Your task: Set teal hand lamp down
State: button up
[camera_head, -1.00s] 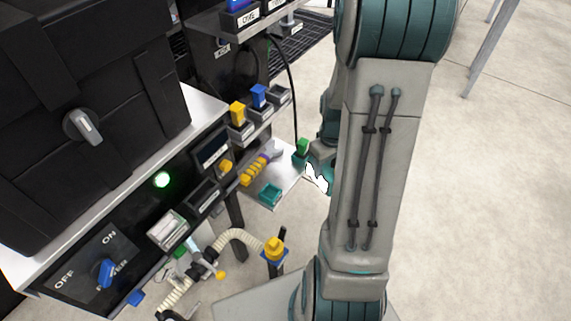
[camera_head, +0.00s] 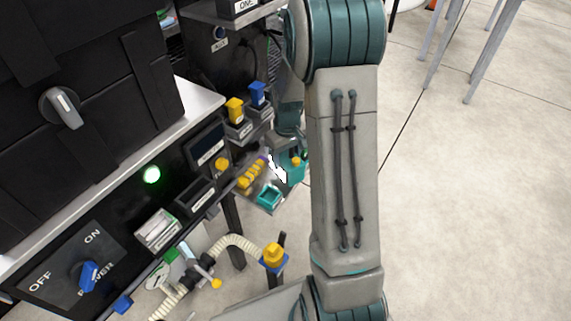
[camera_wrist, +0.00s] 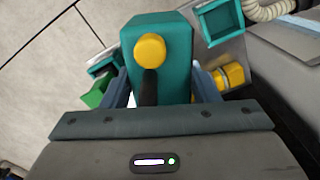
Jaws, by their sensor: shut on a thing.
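The teal hand lamp (camera_wrist: 175,65) is a teal block with a round yellow knob and a black handle. My gripper (camera_wrist: 160,92) is shut on it, one finger on each side. In the head view the lamp (camera_head: 294,170) shows beside the low shelf (camera_head: 270,207), near a small teal open box. Part of it is hidden by my arm. I cannot tell whether its base touches the shelf.
The teal open box (camera_head: 268,195) and a yellow ribbed tool (camera_head: 250,176) lie on the low shelf. A green piece (camera_wrist: 95,98) is close to the lamp. A cream hose (camera_head: 237,240) runs below. Open floor lies to the right.

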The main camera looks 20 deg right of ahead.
aim_at(286, 163)
notch_tip(286, 163, down, 2)
jog(key=shift+f+b, duration=0.25)
jog(key=shift+b, duration=0.15)
jog(key=shift+w+f, duration=0.1)
jog(key=shift+w, duration=0.1)
jog(key=shift+a, duration=0.1)
jog(key=shift+f+b, duration=0.35)
jog(key=o, duration=1.2)
jog(key=shift+r, duration=0.1)
